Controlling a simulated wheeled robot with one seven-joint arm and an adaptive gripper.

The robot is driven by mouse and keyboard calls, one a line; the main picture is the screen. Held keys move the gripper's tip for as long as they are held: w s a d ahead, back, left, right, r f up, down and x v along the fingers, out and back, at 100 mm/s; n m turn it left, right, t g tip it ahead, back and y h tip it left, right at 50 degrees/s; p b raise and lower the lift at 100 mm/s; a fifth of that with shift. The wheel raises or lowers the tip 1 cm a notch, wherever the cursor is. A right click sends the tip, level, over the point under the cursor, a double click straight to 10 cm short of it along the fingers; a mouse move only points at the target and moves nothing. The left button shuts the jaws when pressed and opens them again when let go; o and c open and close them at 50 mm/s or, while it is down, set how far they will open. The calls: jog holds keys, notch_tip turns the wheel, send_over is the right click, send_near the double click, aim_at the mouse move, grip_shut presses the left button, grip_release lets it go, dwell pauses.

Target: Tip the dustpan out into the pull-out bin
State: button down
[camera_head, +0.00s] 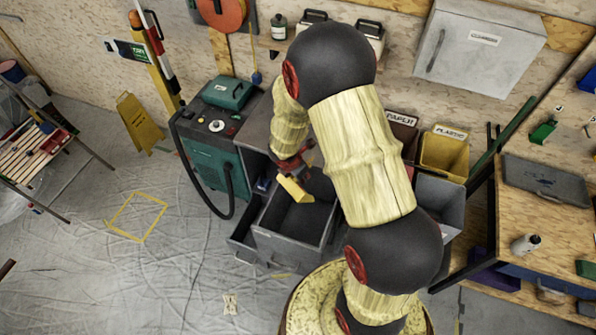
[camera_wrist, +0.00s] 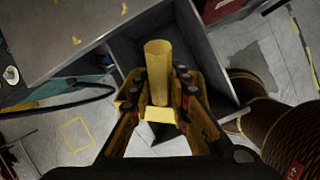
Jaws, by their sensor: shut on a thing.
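My gripper (camera_head: 292,172) is shut on a yellow piece, the dustpan (camera_head: 294,190), and holds it above the pull-out bin. In the wrist view, my gripper's fingers (camera_wrist: 158,100) close on both sides of the yellow handle (camera_wrist: 158,65), which points away from me. The rest of the dustpan is hard to make out, and no dirt is discernible on it. The pull-out bin (camera_head: 284,244) is a grey drawer, pulled out of the grey cabinet, with a dark interior. Its grey wall also shows in the wrist view (camera_wrist: 205,55). My arm covers part of the cabinet in the head view.
A teal machine (camera_head: 212,150) with a black hose stands left of the cabinet. A yellow bin (camera_head: 443,152) and a workbench (camera_head: 548,225) are on the right. A yellow floor sign (camera_head: 138,122) stands at the left wall.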

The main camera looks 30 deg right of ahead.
jog(key=shift+d+y+p, duration=0.6)
jog(key=shift+d+p, duration=0.05)
jog(key=shift+p, duration=1.6)
jog(key=p, duration=0.3)
jog(key=shift+w+d+f+y, duration=0.1)
jog(key=shift+d+y, duration=0.2)
jog(key=shift+d, duration=0.05)
jog(key=d+y+p, duration=0.1)
jog(key=p, duration=0.5)
jog(key=shift+w+f, duration=0.1)
jog(key=shift+d+f+p, duration=0.2)
jog(key=shift+p, duration=0.6)
jog(key=shift+f, duration=0.2)
